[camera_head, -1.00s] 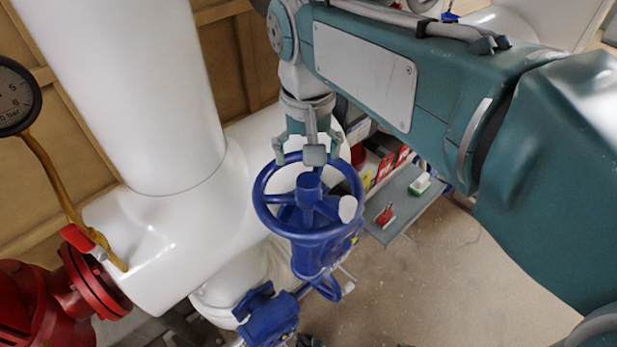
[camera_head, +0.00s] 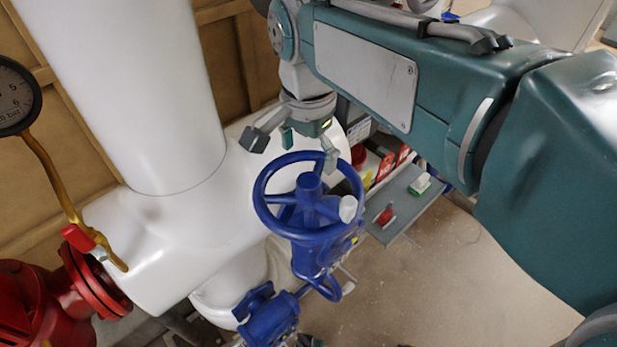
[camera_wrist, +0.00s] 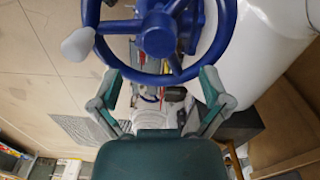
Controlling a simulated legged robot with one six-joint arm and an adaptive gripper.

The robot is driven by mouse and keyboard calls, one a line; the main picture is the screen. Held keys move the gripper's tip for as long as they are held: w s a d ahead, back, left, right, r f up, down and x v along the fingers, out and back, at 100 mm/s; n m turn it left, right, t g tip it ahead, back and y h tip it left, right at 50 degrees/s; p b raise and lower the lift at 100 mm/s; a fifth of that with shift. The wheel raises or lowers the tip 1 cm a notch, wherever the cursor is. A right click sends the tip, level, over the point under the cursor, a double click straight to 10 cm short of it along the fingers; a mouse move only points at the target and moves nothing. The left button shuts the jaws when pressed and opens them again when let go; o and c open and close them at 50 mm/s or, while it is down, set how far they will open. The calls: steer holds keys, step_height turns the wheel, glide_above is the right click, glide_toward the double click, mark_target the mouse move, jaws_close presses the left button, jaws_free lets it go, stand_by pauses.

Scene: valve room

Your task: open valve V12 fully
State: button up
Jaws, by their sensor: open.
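A blue valve with a round spoked handwheel (camera_head: 309,184) stands in the middle of the head view; no V12 label is readable. A white knob (camera_head: 349,208) sits at the right of its rim. My gripper (camera_head: 293,148) is open at the wheel's far rim; one finger is by the rim, another hangs out to the left. In the wrist view, the wheel's hub (camera_wrist: 157,40) and rim lie beyond my spread gripper fingers (camera_wrist: 158,87), with nothing held between them. The white knob (camera_wrist: 78,44) shows at left. I cannot tell whether a finger touches the rim.
Thick white pipes (camera_head: 165,90) stand left of and behind the valve. A pressure gauge (camera_head: 14,95) and red valve (camera_head: 35,300) are at the left. A grey shelf (camera_head: 405,205) with small items is to the right. The floor (camera_head: 430,285) at lower right is clear.

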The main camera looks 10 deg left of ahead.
mark_target(309, 180)
steer(key=shift+f, duration=0.15)
steer(key=shift+f, duration=3.3)
steer(key=shift+c, duration=0.3)
